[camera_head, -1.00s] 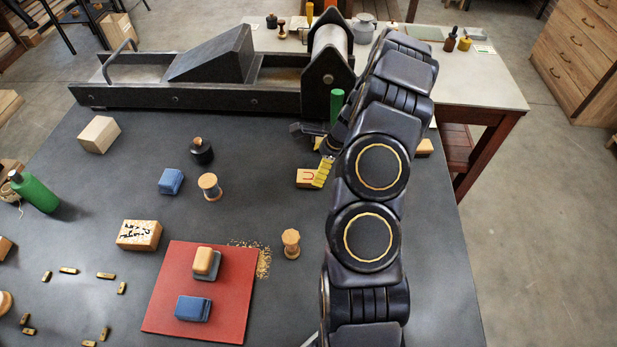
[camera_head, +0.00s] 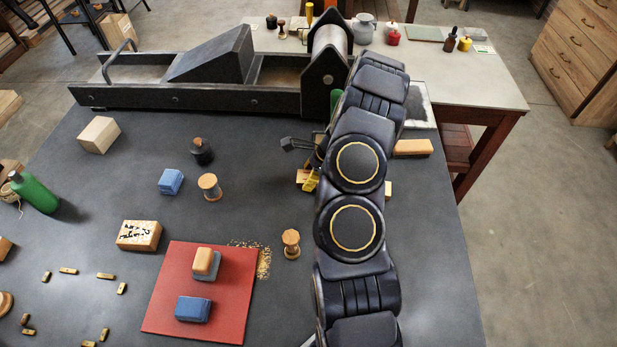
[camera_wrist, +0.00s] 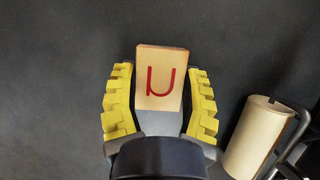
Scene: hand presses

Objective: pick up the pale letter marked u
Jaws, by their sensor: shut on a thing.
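The pale block with a red u (camera_wrist: 163,70) sits between the yellow fingers of my gripper (camera_wrist: 161,82) in the wrist view. The fingers are shut on its two sides, and its marked face shows to the camera. In the head view, only a small part of the block (camera_head: 301,176) shows beside a yellow finger of my gripper (camera_head: 311,181). My arm hides the rest. I cannot tell whether the block is clear of the table.
A pale cylinder (camera_wrist: 256,135) lies close right of my gripper in the wrist view. A large press (camera_head: 200,98) spans the table's back. A wooden block (camera_head: 412,147) lies right of my arm. A spool (camera_head: 291,243) and red mat (camera_head: 235,320) are nearer.

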